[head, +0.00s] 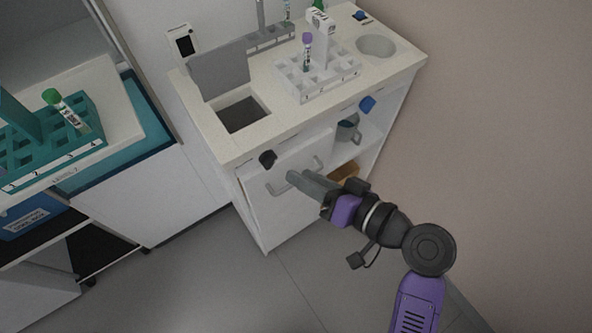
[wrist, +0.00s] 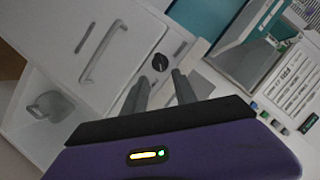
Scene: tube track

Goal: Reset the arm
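My arm stretches out in front of the white cabinet. My gripper (head: 295,177) is in front of the cabinet's door handle in the head view, apart from the counter. In the wrist view its two grey fingers (wrist: 160,92) stand apart with nothing between them, and a black knob (wrist: 160,62) of the cabinet shows beyond them. The purple wrist housing fills the bottom of that view.
A white rack (head: 318,84) with a purple-capped tube (head: 306,50) stands on the counter (head: 262,135), beside a square opening (head: 243,114). A teal rack (head: 30,150) holds a green-capped tube (head: 66,110) at left. A mug (head: 347,130) sits on the cabinet shelf. The floor (head: 230,285) is clear.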

